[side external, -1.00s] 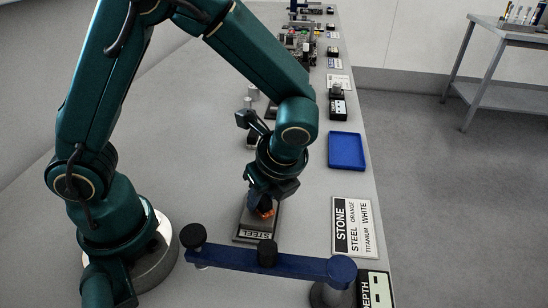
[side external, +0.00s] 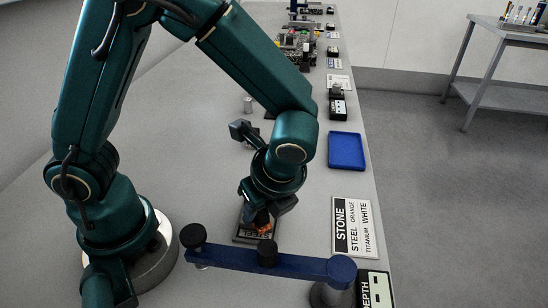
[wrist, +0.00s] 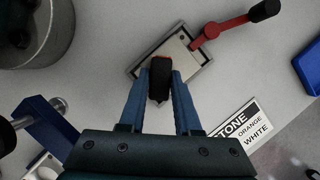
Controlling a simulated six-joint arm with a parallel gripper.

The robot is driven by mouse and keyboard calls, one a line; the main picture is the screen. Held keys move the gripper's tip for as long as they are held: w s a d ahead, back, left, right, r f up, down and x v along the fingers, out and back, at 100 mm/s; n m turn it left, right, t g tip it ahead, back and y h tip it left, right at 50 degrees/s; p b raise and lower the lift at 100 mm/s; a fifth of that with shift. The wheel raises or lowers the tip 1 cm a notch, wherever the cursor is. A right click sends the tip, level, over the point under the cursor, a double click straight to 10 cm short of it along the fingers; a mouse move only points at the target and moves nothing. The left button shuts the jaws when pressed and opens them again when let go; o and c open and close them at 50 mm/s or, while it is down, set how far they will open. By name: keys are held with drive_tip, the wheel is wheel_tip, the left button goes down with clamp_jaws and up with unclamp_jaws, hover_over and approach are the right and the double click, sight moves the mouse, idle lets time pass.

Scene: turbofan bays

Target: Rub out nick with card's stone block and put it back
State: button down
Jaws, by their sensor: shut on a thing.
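My gripper (wrist: 160,82) is shut on a dark block with an orange end, the stone block (wrist: 160,68). The block's orange part also shows in the side external view (side external: 265,229), low over the plate. The flat metal plate in a dark frame (wrist: 190,62) lies under and beyond the block; its label reads STEEL. I cannot tell whether block and plate touch. The nick cannot be made out. The card (side external: 353,227) lies on the bench to the right and reads STONE, STEEL ORANGE, TITANIUM WHITE.
A red lever with a dark knob (wrist: 235,24) stands at the plate's far corner. A blue bar on posts (side external: 300,265) crosses in front of the plate. An empty blue tray (side external: 346,151) lies at the bench's right edge. A DEPTH card (side external: 375,290) lies nearest the camera.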

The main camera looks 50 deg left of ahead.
drive_tip(key=shift+w+a, duration=0.8)
drive_tip(key=shift+w+a, duration=0.75)
drive_tip(key=shift+s, duration=0.1)
drive_tip(key=shift+s+d, duration=0.75)
drive_tip(key=shift+d, duration=0.05)
drive_tip(key=shift+s+d, duration=0.1)
drive_tip(key=shift+s+d, duration=0.6)
drive_tip(key=shift+w, duration=0.1)
drive_tip(key=shift+w+a, duration=1.45)
drive_tip(key=shift+a, duration=0.1)
